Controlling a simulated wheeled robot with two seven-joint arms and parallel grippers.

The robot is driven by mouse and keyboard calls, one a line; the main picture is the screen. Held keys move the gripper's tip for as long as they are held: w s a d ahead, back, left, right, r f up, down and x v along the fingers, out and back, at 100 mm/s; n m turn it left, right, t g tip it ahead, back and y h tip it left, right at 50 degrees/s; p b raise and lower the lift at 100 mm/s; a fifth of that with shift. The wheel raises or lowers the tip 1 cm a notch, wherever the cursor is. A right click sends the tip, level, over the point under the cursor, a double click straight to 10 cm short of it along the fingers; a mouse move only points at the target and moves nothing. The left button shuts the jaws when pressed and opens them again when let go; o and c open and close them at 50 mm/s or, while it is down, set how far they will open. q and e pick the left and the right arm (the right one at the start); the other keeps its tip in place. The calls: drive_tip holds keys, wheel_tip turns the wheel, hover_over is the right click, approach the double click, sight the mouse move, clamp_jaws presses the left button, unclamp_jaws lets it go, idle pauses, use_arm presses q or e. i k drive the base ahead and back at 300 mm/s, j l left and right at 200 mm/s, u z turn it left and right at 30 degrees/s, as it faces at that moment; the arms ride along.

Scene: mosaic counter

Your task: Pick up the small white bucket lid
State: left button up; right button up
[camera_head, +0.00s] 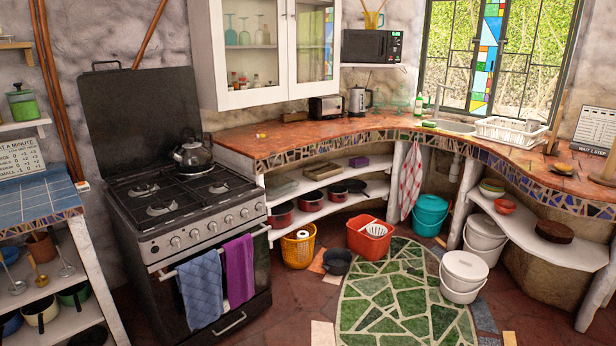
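A white bucket (461,290) stands on the floor at the lower right, by the edge of the green rug. A round white lid (466,264) sits flat on its top. A second white bucket (480,252) stands just behind it, partly under the counter shelf, with a pale lid (486,226) on top. The front bucket hides part of the one behind. The two look close in size, so I cannot tell for sure which is the small one. Neither of my grippers shows in the head view.
A green patterned rug (405,300) covers the floor in front of the buckets. A teal bucket (430,214), a red bucket (370,240) and a yellow basket (298,246) stand nearby. A low white shelf (540,238) juts out at right. The stove (190,230) stands left.

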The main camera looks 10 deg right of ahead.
sight(463, 264)
drive_tip(key=i+l+z, duration=0.25)
drive_tip(key=i+z, duration=0.2)
drive_tip(key=i+l+z, duration=0.15)
drive_tip(key=i+z, duration=0.7)
drive_tip(key=i+j+z, duration=0.15)
drive_tip(key=i+z, duration=0.3)
